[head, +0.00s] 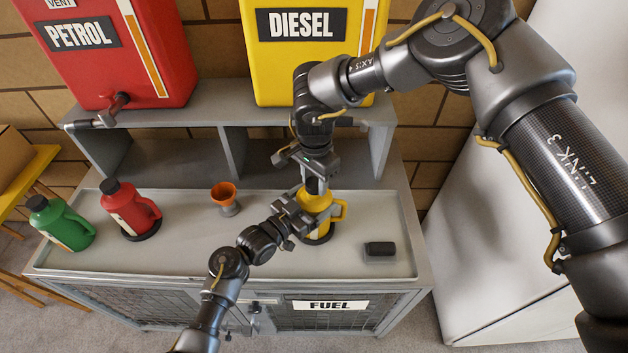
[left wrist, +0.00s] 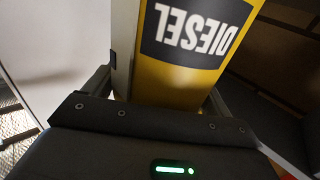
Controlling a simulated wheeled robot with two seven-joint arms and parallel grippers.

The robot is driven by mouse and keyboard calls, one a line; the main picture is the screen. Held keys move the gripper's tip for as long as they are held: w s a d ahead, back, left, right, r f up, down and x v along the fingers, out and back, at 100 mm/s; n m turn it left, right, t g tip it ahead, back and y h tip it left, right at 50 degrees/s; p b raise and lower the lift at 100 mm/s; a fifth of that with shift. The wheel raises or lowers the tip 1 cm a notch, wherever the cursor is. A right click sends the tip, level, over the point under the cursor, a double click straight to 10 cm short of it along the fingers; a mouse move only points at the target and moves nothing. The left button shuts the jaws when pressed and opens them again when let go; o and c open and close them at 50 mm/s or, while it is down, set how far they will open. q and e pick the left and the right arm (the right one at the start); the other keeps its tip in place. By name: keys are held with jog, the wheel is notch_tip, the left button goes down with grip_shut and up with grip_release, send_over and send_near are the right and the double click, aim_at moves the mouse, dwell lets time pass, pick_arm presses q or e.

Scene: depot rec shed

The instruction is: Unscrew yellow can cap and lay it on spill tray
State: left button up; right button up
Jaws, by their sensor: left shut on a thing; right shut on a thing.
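The yellow can (head: 320,222) stands upright at the right of the bench top, on a dark round base, its handle to the right. My left gripper (head: 300,213) is shut on the can's body from the front left. My right gripper (head: 318,185) points down from above, shut at the can's top on its cap, which is mostly hidden by the fingers. The shallow grey spill tray (head: 180,258) covers the bench top under the cans. In the left wrist view, a yellow surface with a black DIESEL label (left wrist: 198,28) shows inverted; I cannot tell whether it is can or tank.
A red can (head: 128,210) and a green can (head: 62,225) stand at the left. An orange funnel (head: 224,194) is mid-tray; a small black block (head: 380,249) lies right. Behind are a shelf, a petrol tank (head: 125,60) and a diesel tank (head: 300,65). Front-left tray is clear.

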aim_at(315, 183)
jog(key=shift+r, duration=0.8)
jog(key=shift+r, duration=0.1)
jog(key=shift+r, duration=1.95)
pick_arm(q)
jog(key=o, duration=1.8)
jog(key=shift+c, duration=0.2)
jog(key=shift+s+a, duration=0.1)
jog(key=b+v, duration=0.2)
jog(key=v, duration=0.9)
jog(key=shift+s+a, duration=0.25)
jog(key=shift+a, duration=0.05)
pick_arm(e)
notch_tip(315, 183, down, 2)
